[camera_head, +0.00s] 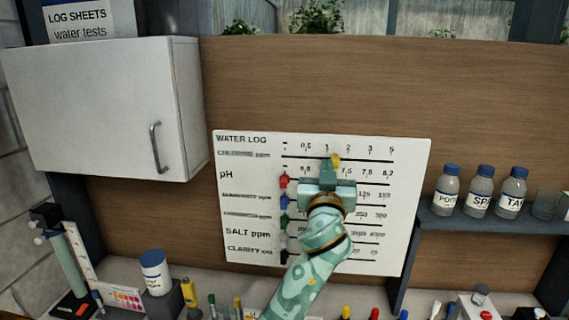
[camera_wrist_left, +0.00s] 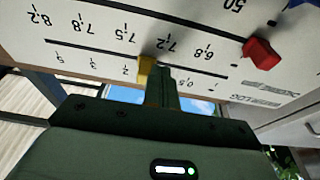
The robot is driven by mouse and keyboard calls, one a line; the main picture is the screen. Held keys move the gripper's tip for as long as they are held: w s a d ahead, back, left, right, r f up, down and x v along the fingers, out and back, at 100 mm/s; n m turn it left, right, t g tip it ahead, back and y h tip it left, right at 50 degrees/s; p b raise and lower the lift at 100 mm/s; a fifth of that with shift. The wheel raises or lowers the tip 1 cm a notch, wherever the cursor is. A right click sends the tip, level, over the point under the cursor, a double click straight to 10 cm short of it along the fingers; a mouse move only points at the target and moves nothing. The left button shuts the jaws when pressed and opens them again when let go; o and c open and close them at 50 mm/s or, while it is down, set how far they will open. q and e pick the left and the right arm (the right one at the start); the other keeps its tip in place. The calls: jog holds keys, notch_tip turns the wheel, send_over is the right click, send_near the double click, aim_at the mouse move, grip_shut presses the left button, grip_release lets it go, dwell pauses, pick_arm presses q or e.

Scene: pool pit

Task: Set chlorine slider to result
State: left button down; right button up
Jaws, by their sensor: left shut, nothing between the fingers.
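The white water log board (camera_head: 420,160) hangs on the wooden wall with several slider rows. The yellow chlorine slider (camera_head: 336,159) is on the top row, near the 1 mark and slightly toward 2. In the left wrist view the yellow slider (camera_wrist_left: 146,70) is right beside my shut fingers. My left gripper (camera_head: 328,168) is shut and empty, with its tips at the chlorine row, on the low-number side of the slider. They look to be touching it or nearly so. My right gripper is not in view.
The red pH slider (camera_head: 283,180) and blue slider (camera_head: 284,202) sit at the left ends of their rows. A tester stand (camera_head: 70,260) and a colour card (camera_head: 124,297) are at lower left. Bottles (camera_head: 480,192) stand on a right shelf. A white cabinet (camera_head: 90,105) juts out at upper left.

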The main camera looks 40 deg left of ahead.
pick_arm(q)
jog(key=shift+w+d+b, duration=0.3)
jog(key=shift+d, duration=0.25)
jog(key=shift+w+d+b, duration=0.25)
jog(key=shift+w+d, duration=0.05)
jog(key=shift+d, duration=0.2)
jog(key=s+d, duration=0.2)
jog(key=s, duration=0.5)
jog(key=shift+p, duration=0.4)
